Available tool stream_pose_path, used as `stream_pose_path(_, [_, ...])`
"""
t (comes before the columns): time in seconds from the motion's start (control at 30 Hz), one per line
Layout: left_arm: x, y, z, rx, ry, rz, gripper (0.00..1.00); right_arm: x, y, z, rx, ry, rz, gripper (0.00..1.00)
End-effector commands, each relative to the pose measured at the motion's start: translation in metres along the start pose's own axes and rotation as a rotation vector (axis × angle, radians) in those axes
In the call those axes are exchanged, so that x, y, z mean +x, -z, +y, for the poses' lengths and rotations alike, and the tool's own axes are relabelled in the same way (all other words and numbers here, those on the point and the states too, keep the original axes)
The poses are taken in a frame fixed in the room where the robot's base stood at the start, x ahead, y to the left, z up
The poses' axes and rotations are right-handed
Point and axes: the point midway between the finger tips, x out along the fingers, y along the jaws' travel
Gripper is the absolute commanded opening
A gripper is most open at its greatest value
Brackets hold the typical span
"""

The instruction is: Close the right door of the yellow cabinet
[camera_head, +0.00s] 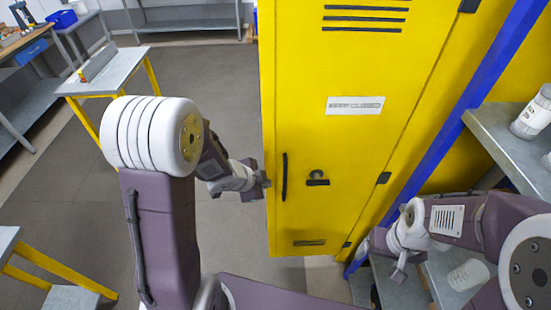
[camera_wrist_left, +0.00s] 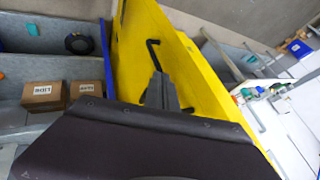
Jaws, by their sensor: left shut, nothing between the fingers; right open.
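The yellow cabinet's door (camera_head: 355,120) fills the middle of the head view, swung out, with hinges along its right side. It carries a white label, a black handle (camera_head: 284,177) and a lock near its left free edge. In the left wrist view the yellow door (camera_wrist_left: 185,60) shows at a steep angle, with the black handle (camera_wrist_left: 152,54). My left gripper (camera_head: 264,181) is shut and empty beside the door's free edge; contact is unclear. Its fingers (camera_wrist_left: 160,92) also show in the wrist view. My right gripper (camera_head: 399,272) is open, low right of the door.
A blue post (camera_head: 455,130) stands right of the door. Grey shelves (camera_head: 500,140) beyond it hold white jars (camera_head: 532,116). Cardboard boxes (camera_wrist_left: 44,96) sit on shelves in the wrist view. A yellow-legged table (camera_head: 105,75) stands at left; grey floor (camera_head: 60,190) lies open between.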

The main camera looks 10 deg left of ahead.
Motion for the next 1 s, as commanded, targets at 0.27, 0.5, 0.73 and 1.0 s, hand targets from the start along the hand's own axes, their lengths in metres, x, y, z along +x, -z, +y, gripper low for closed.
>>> stream_pose_path(0.27, [-0.012, 0.0, -0.006, -0.016, -0.004, -0.011, 0.0, -0.017, 0.001, 0.0, 0.0, 0.0, 0.0, 0.79])
stream_pose_path(0.5, [0.008, -0.002, -0.004, -0.017, -0.006, -0.011, 0.0, -0.005, 0.0, 0.0, 0.0, 0.0, 0.0, 0.79])
stream_pose_path(0.73, [0.058, -0.003, -0.003, -0.017, -0.007, -0.011, 0.0, 0.011, -0.001, 0.0, 0.0, 0.0, 0.0, 0.79])
stream_pose_path(1.0, [0.093, 0.001, -0.024, -0.016, -0.003, -0.011, 0.0, -0.005, 0.0, 0.0, 0.0, 0.0, 0.0, 0.79])
